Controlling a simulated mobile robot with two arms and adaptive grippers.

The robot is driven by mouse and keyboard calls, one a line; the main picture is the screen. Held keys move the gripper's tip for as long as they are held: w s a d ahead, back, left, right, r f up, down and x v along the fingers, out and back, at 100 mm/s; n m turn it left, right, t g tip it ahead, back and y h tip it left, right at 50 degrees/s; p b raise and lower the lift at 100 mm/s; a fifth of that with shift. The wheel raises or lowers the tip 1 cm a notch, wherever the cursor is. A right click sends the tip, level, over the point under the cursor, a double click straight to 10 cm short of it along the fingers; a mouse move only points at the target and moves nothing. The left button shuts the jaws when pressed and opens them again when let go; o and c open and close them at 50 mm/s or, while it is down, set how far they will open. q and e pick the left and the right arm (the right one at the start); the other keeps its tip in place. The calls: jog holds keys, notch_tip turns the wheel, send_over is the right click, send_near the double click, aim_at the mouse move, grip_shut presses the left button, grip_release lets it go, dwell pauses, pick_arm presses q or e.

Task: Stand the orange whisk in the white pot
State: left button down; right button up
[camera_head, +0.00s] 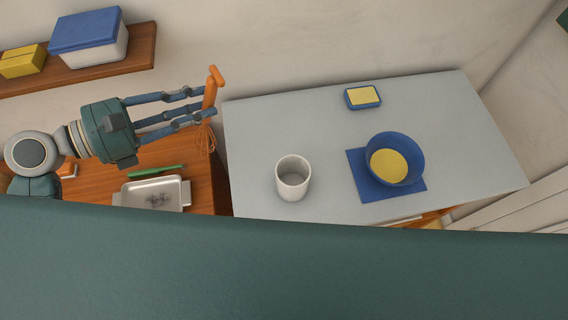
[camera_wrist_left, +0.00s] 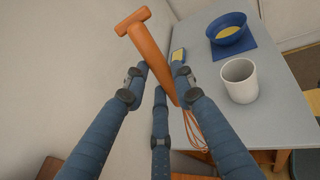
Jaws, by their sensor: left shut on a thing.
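The orange whisk (camera_head: 210,92) is in my left gripper (camera_head: 203,104), whose fingers are shut on its handle. It is roughly upright, with the T-shaped handle end up and the wire loops down. It is left of the grey table's edge, apart from the pot. In the left wrist view the whisk (camera_wrist_left: 152,55) slants between the fingers (camera_wrist_left: 162,78), its wires (camera_wrist_left: 193,130) low. The white pot (camera_head: 292,184) stands upright on the grey table, its opening up and looking empty. It also shows in the left wrist view (camera_wrist_left: 240,86). My right gripper is not in view.
The grey table (camera_head: 260,130) also holds a blue bowl (camera_head: 412,150) with yellow inside, on a blue mat (camera_head: 405,193), and a blue-yellow sponge dish (camera_head: 363,97). A metal tray (camera_head: 186,194) and green stick (camera_head: 150,171) lie on the wooden surface. A shelf (camera_head: 140,50) carries boxes.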

pick_arm(q)
jog(key=shift+d, duration=0.1)
jog(key=s+d+r+m+g+h, duration=0.1)
jog(key=d+r+m+g+h, duration=0.15)
jog(key=d, duration=0.55)
jog(key=s+d+r+m+g+h, duration=0.1)
jog(key=d+r+g+h, duration=0.15)
jog(key=d, duration=0.65)
notch_tip(320, 180, down, 14)
jog(key=b, duration=1.1)
jog(key=shift+t, duration=0.3)
jog(key=shift+a+f+n, duration=0.1)
jog(key=shift+n, duration=0.15)
jog(key=c, duration=1.4)
grip_release()
jog(key=shift+o, duration=0.2)
